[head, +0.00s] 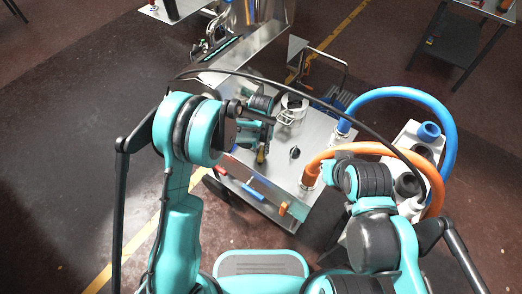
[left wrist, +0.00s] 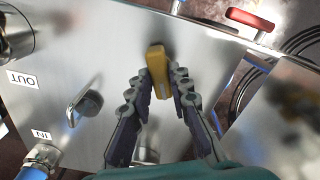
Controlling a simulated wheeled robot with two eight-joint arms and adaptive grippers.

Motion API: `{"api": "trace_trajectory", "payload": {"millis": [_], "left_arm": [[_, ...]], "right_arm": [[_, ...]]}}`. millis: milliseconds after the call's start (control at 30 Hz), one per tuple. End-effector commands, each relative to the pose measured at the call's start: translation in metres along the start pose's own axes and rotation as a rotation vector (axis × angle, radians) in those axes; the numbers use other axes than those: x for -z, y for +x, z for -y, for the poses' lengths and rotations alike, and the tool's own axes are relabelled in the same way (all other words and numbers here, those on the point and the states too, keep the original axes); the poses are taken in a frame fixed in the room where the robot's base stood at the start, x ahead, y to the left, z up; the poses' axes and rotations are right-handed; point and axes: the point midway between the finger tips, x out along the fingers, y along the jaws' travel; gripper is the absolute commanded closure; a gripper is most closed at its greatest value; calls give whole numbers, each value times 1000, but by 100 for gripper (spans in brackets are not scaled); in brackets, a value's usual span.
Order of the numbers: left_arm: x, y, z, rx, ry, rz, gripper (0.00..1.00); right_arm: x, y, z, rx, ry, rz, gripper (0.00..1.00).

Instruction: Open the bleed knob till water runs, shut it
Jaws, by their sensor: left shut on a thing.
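A yellow knob (left wrist: 157,72) stands on the metal panel (left wrist: 205,62) in the left wrist view. I take it to be the bleed knob. It also shows small in the head view (head: 261,156), just below my left gripper. My left gripper (left wrist: 160,84) is shut on the yellow knob, with one ridged finger on each side of it. The knob's base is partly hidden by the fingers. I see no running water in either view. I cannot make out my right gripper; only the right arm shows in the head view.
Orange (head: 395,149) and blue (head: 451,130) hoses arch at the right. A red handle (left wrist: 249,19) is near the panel edge.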

Motion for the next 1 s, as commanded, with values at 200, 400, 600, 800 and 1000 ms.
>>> {"api": "trace_trajectory", "payload": {"millis": [200,400,600,800,1000], "left_arm": [[0,1,0,0,-161,0,100],[0,0,0,0,-261,-1,100],[0,0,0,0,-314,-1,100],[0,0,0,0,-332,-1,100],[0,0,0,0,-332,-1,100]], "right_arm": [[-2,3,0,0,0,0,100],[-3,4,0,0,0,0,100],[-3,5,0,0,0,0,100],[-4,5,0,0,0,0,100],[-4,5,0,0,0,0,100]]}}
